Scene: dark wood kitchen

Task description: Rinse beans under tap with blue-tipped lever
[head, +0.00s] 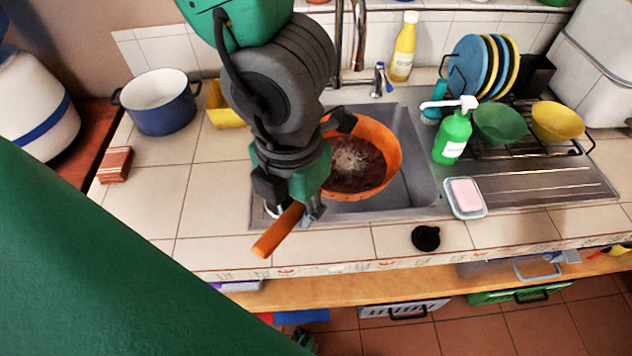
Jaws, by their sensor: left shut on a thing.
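An orange round pan or colander (391,150) sits in the steel sink basin, with dark reddish beans (357,176) inside. A pale, splash-like patch lies on the beans, as if water lands there. My left gripper (311,207) is shut on the pan's orange handle (275,236), which sticks out toward the counter's front edge. The tap (339,40) rises behind the sink, partly hidden by my left arm. Its blue-tipped lever (380,72) stands to the right of the spout. My right gripper is not in view.
Behind and right are a yellow bottle (403,50), green soap dispenser (453,138), bowls (500,125) and a plate rack. A soap dish (466,197) and black stopper (426,238) lie near the front.

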